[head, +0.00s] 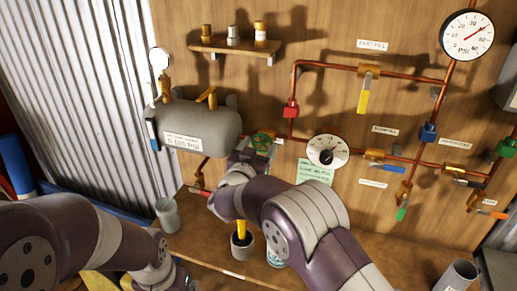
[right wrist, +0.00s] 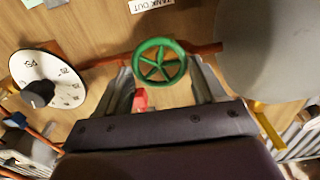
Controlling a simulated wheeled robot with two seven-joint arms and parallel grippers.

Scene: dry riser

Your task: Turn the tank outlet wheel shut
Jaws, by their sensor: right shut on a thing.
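The tank outlet wheel (head: 262,139) is a small green handwheel on the copper pipe just right of the grey tank (head: 215,123). In the right wrist view the wheel (right wrist: 159,62) shows its rim and spokes, under a "TANK OUT" label (right wrist: 150,4). My right gripper (head: 257,152) is at the wheel and shut on it. In the right wrist view its two fingers (right wrist: 160,75) stand either side of the wheel. My right forearm hides part of the wall below. My left arm shows at lower left, but its gripper is out of view.
A red-handled valve (head: 291,108) is on the pipe above. Cups (head: 241,246) stand on the bench below. A shelf (head: 234,45) hangs above the tank.

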